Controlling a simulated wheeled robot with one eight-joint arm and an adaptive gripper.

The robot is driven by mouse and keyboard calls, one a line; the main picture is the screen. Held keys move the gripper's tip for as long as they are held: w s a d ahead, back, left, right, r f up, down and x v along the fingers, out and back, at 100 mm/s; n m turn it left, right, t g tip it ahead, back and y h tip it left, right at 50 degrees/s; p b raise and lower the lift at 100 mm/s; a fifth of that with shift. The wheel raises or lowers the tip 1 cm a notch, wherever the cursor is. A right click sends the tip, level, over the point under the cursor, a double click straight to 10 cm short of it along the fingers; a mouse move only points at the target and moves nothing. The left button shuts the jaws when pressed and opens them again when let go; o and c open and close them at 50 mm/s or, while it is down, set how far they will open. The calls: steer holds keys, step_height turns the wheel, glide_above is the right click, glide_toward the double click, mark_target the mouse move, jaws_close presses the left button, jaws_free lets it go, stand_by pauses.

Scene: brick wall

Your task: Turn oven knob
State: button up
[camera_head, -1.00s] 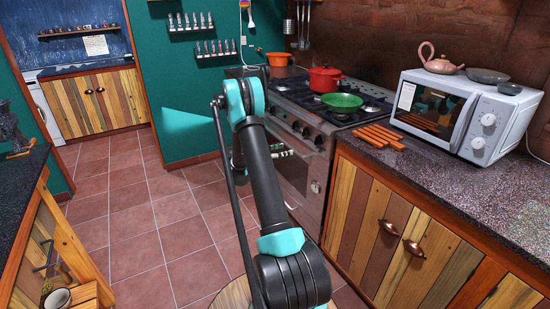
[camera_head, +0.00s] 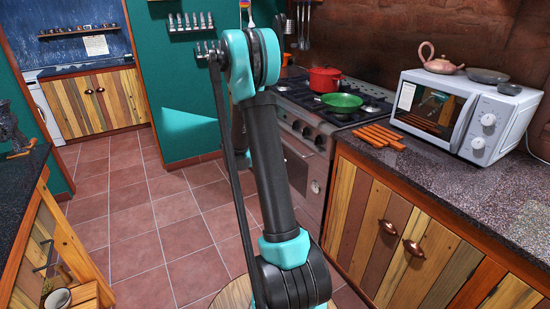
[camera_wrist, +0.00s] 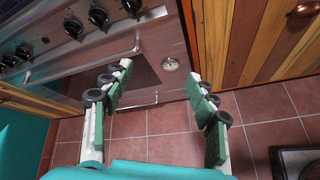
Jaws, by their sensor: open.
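The oven (camera_head: 308,165) stands beyond my arm in the head view, with several dark knobs (camera_head: 307,131) along its upper front; my arm hides part of it. In the wrist view the oven front (camera_wrist: 150,35) is tilted, with black knobs (camera_wrist: 73,27) at the upper left. A round light dial (camera_wrist: 170,64) sits at its right side. A metal handle bar (camera_wrist: 85,58) runs below the knobs. My gripper (camera_wrist: 158,74) is open and empty, its green-padded fingers wide apart. The knobs lie up and left of the fingertips. The head view does not show my gripper clearly.
A red pot (camera_head: 325,79) and a green pan (camera_head: 342,102) stand on the stove top. A dark counter (camera_head: 470,190) with a white microwave (camera_head: 463,115) is at the right. Another counter edge (camera_head: 22,190) is at the left. The tiled floor (camera_head: 155,215) between them is clear.

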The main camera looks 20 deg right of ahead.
steer(key=shift+m+y, duration=0.8)
steer(key=shift+m, duration=0.1)
steer(key=shift+s+a+r, duration=0.2)
steer(key=shift+s+a, duration=0.5)
steer(key=shift+s, duration=0.15)
steer(key=shift+s+a+r, duration=0.15)
steer(key=shift+s+a, duration=0.55)
steer(key=shift+s, duration=0.15)
steer(key=s+a+f+m+y, duration=0.1)
steer(key=s+a+m+y, duration=0.4)
steer(key=s+a, duration=0.6)
steer(key=s+a+f+m+t+y, duration=0.1)
steer(key=s+a+m+y, duration=0.4)
steer(key=s+a, duration=0.6)
steer(key=s+f+m, duration=0.1)
steer(key=s+m, duration=0.1)
steer(key=s, duration=0.2)
steer(key=shift+s+a+f+t, duration=0.15)
steer(key=shift+s+f+t, duration=0.05)
steer(key=shift+s+t, duration=0.15)
